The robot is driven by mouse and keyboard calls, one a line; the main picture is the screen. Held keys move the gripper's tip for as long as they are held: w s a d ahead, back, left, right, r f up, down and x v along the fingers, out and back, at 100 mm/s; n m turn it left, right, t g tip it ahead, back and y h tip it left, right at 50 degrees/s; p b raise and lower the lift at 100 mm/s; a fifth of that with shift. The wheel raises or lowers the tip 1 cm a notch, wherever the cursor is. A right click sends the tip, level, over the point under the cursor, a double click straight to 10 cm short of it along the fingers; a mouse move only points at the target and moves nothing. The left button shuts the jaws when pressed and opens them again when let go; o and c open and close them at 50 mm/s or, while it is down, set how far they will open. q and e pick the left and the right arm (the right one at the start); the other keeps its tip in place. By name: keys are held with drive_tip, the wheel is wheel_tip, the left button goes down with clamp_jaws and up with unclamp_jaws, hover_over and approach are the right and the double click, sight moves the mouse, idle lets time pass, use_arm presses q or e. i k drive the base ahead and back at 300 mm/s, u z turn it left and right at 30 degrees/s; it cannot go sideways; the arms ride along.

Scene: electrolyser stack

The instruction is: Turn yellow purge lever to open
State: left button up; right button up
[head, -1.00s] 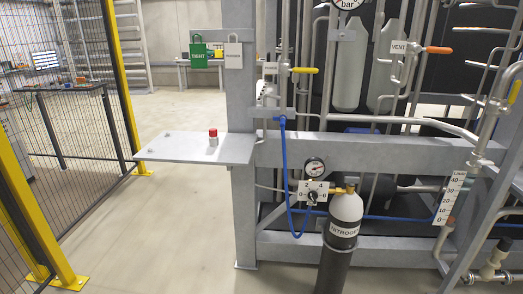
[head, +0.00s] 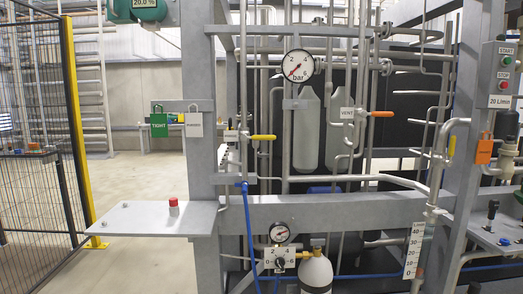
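The yellow purge lever (head: 263,137) sits on a thin vertical pipe at the left of the stack's pipework, beside a small label plate (head: 231,136) that seems to read PURGE. The lever lies horizontal, pointing right from its valve. An orange lever (head: 381,114) beside the VENT label (head: 347,113) also lies horizontal. Neither of my grippers shows in the head view.
A grey shelf (head: 150,219) with a red-capped item (head: 173,206) juts out left of the frame post. A nitrogen bottle (head: 316,272), dial gauge (head: 279,232) and blue hose (head: 249,230) stand below the lever. Green TIGHT tag (head: 159,125) hangs left.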

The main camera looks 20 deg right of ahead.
sight(244, 137)
drive_tip(key=z, duration=2.05)
drive_tip(key=i, duration=2.75)
drive_tip(key=u, duration=3.3)
